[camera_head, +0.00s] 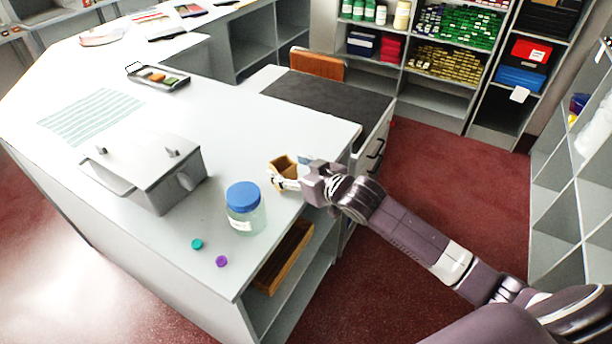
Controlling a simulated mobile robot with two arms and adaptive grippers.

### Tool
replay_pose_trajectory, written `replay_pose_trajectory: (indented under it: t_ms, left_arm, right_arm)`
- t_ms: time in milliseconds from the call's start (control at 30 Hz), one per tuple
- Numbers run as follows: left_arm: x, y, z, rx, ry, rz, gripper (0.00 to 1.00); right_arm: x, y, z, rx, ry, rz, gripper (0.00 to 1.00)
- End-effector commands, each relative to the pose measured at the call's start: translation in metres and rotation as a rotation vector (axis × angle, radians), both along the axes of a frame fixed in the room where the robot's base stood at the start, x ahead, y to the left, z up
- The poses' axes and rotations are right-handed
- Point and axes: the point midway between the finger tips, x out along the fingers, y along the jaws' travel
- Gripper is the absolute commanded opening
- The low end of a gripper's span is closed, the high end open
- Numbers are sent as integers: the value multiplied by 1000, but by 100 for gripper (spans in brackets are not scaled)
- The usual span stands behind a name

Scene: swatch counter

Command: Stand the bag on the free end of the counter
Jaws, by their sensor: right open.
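A small brown bag (281,166), open at the top, stands on the light counter (235,100) near its right edge. My right gripper (292,174) reaches in from the right at the bag's near right side. Its jaws are open, with fingers close around or beside the bag; I cannot tell whether they touch it. The gripper hides part of the bag's lower right. My left gripper is not in view.
A blue-lidded jar (244,212), teal cap (197,244) and purple cap (222,261) are nearer on the counter. A grey lidded box (153,172), striped sheet (90,117) and small tray (160,80) lie left. A dark mat (330,98) lies behind.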

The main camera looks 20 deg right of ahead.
Motion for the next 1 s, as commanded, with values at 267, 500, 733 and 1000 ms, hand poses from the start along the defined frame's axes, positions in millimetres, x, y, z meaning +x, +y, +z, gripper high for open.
replay_pose_trajectory:
  t_ms: [267,500,733,1000]
  left_arm:
    - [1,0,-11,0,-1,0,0]
    - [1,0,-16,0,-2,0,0]
    - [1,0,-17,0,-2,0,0]
    - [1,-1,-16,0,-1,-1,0]
  right_arm:
    - [-43,-13,16,-2,0,0,60]
    - [-69,-20,28,0,1,0,60]
    - [-77,-22,33,-1,1,-1,60]
    - [-77,-22,33,0,0,-1,60]
